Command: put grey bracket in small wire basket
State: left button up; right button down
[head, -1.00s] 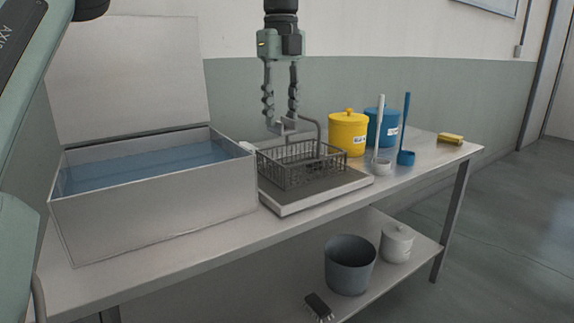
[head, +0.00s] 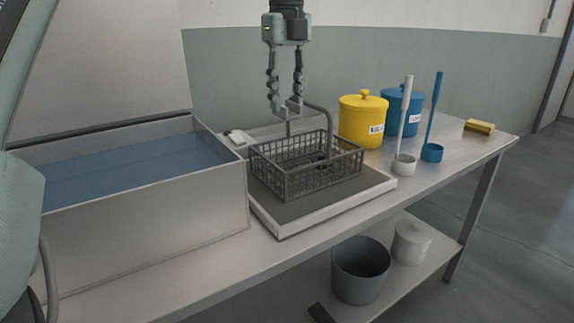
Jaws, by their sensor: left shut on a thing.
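The small wire basket (head: 306,178), dark grey mesh with a tall bent handle (head: 330,125), stands on a grey-topped tray on the table. My left gripper (head: 285,104) points down above the back left of the basket, close to its handle. It is shut on a small grey piece, apparently the grey bracket (head: 279,108), held above the basket rim. The handle overlaps the fingertips in the picture, so I cannot tell whether they touch. A small dark shape shows inside the basket, too unclear to name. My right gripper is not in view.
A water-filled metal tank (head: 150,235) with a raised lid stands left of the tray (head: 340,208). A bucket (head: 360,275) is below.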

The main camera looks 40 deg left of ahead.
pick_arm(q)
notch_tip(320, 180, down, 14)
jog(key=shift+f, duration=0.2)
jog(key=shift+f, duration=0.1)
jog(key=o, duration=0.9)
jog(key=shift+r, duration=6.05)
